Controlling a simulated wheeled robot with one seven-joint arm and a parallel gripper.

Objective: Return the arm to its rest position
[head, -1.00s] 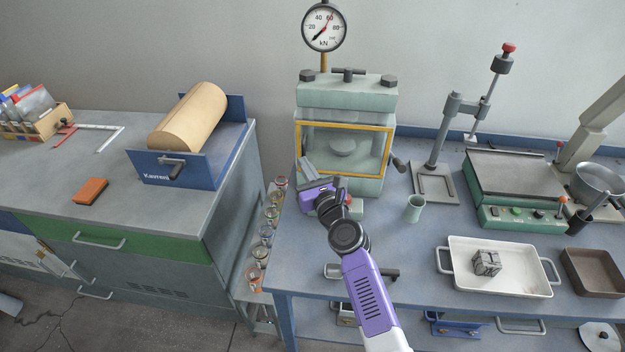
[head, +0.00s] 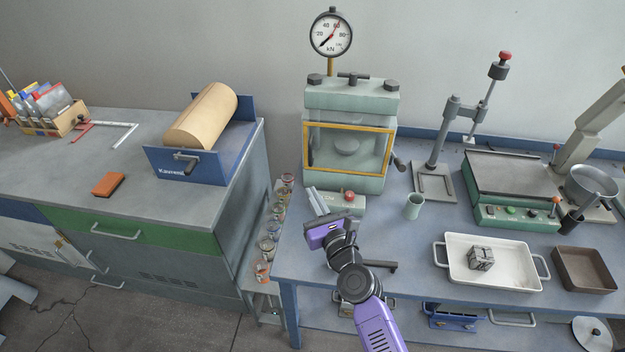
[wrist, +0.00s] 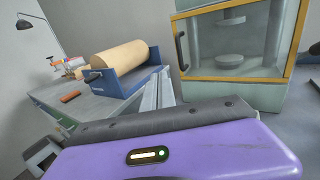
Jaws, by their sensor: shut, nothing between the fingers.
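My purple arm reaches up from the bottom of the head view. My gripper (head: 318,201) is at its end, over the front left part of the blue bench (head: 400,235), in front of the press. Its grey fingers are together with nothing between them. In the wrist view the gripper's purple housing fills the bottom and the grey fingers (wrist: 164,92) point away toward the gap between the press and the left cabinet.
The green press (head: 348,150) with its yellow-framed window stands behind my gripper. A green cup (head: 413,206) and a white tray (head: 515,273) holding a grey cube (head: 481,258) are to the right. A paper roll (head: 201,115) sits on the left cabinet. Jars (head: 268,247) stand low between benches.

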